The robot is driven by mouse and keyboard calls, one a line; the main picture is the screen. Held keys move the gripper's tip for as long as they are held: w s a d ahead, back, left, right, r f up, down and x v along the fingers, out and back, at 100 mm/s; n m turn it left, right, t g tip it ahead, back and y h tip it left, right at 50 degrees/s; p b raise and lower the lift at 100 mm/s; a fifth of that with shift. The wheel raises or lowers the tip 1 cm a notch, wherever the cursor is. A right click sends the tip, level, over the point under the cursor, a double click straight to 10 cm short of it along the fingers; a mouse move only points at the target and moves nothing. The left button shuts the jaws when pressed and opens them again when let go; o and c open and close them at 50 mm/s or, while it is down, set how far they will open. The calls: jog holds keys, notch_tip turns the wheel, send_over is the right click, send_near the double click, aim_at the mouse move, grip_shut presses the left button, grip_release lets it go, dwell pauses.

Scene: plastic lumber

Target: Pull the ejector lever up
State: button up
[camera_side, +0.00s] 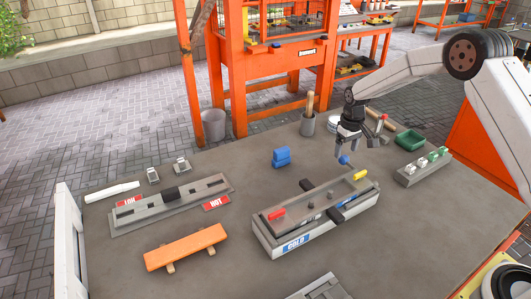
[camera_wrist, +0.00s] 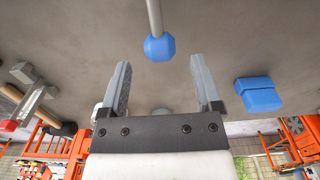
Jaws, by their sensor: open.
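A blue ball knob on a thin grey rod, which looks like the ejector lever (camera_wrist: 160,47), is centred between my fingers in the wrist view, just beyond their tips. In the side view the blue knob (camera_side: 344,160) shows just below my gripper (camera_side: 353,153); its rod is hard to make out there. My gripper is open and empty, its two fingers apart on either side of the knob's line in the wrist view (camera_wrist: 160,66). The grey mould box (camera_side: 272,243) marked COLD stands below and to the left, with red and yellow handles on top.
Blue blocks (camera_side: 282,157) lie behind the mould box. A green tray (camera_side: 410,140) and a switch block (camera_side: 424,167) stand right of my gripper. An orange plank (camera_side: 186,247) and a second grey mould (camera_side: 168,206) lie left.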

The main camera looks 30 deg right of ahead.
jog(key=shift+f, duration=1.45)
grip_shut()
dwell(0.4)
